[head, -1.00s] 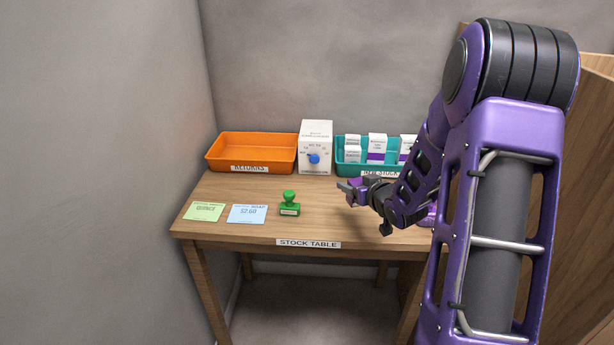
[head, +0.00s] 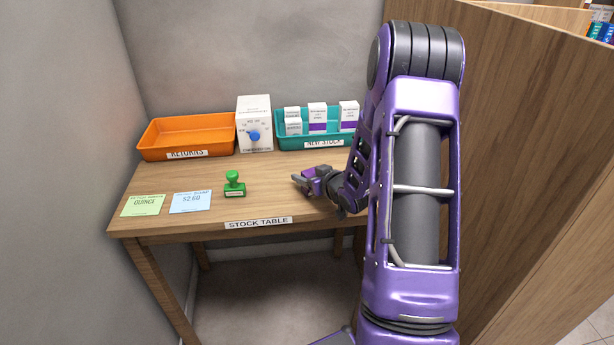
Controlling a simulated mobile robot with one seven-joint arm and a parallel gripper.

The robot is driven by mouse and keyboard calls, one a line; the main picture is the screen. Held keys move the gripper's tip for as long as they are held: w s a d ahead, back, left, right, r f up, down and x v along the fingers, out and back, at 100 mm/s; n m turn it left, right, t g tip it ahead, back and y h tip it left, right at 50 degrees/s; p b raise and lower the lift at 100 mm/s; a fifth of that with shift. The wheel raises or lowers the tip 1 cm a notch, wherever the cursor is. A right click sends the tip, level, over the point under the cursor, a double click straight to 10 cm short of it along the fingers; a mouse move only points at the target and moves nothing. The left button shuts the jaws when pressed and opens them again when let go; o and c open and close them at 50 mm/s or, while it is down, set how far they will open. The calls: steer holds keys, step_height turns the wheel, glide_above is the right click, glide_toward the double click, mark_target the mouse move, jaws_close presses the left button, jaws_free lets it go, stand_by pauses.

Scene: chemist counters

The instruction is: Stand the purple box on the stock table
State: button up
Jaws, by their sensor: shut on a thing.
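My gripper (head: 303,181) is low over the right part of the stock table (head: 200,214), its fingers pointing left. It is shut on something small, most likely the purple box. Two white boxes with purple bands, a middle one (head: 317,116) and a right one (head: 348,115), stand in the teal new stock tray (head: 290,143) behind.
An orange returns tray (head: 165,145) and a white box with a blue dial (head: 254,115) stand at the back. A green stamp (head: 234,184), a blue card (head: 190,201) and a green card (head: 143,205) lie in front. A wooden panel (head: 510,170) rises on the right. The table's centre is clear.

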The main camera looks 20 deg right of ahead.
steer(key=shift+r, duration=0.1)
steer(key=shift+f, duration=0.2)
steer(key=o, duration=1.3)
steer(key=shift+r, duration=0.25)
steer(key=p+v, duration=0.1)
steer(key=v, duration=1.1)
steer(key=shift+f, duration=0.1)
